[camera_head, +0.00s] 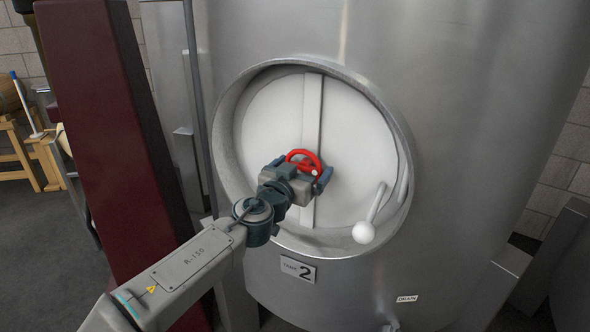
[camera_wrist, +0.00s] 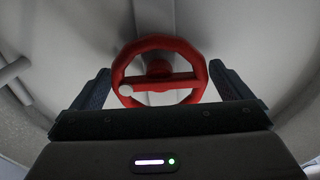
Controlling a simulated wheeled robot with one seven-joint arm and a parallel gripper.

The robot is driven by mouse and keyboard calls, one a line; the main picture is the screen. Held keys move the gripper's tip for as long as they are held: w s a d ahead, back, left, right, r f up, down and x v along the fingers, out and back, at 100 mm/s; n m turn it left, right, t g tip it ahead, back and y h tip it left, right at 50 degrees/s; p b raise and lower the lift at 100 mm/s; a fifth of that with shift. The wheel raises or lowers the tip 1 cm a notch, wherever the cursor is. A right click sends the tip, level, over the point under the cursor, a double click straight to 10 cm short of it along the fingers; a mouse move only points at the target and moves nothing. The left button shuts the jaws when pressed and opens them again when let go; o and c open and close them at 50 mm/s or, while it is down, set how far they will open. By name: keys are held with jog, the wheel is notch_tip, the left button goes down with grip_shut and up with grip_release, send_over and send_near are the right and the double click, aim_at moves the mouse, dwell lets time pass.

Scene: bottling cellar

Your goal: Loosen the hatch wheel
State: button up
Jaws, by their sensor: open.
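The red hatch wheel (camera_head: 304,157) is mounted at the middle of the round white hatch (camera_head: 268,125) on a steel tank. In the wrist view the wheel (camera_wrist: 159,72) shows a crossbar and a small pale knob at its left. My gripper (camera_head: 301,178) is in front of the wheel. In the wrist view its two fingers (camera_wrist: 164,88) stand apart, one on each side of the rim, with visible gaps. The gripper is open and holds nothing. The gripper body hides the lower part of the wheel in the head view.
A lever with a white ball (camera_head: 362,232) sticks out at the hatch's lower right. The raised hatch collar (camera_head: 222,148) surrounds the hatch. A dark red column (camera_head: 105,130) stands at left. The tank (camera_head: 480,120) bears a label with 2 (camera_head: 298,269).

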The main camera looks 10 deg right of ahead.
jog(key=c, duration=1)
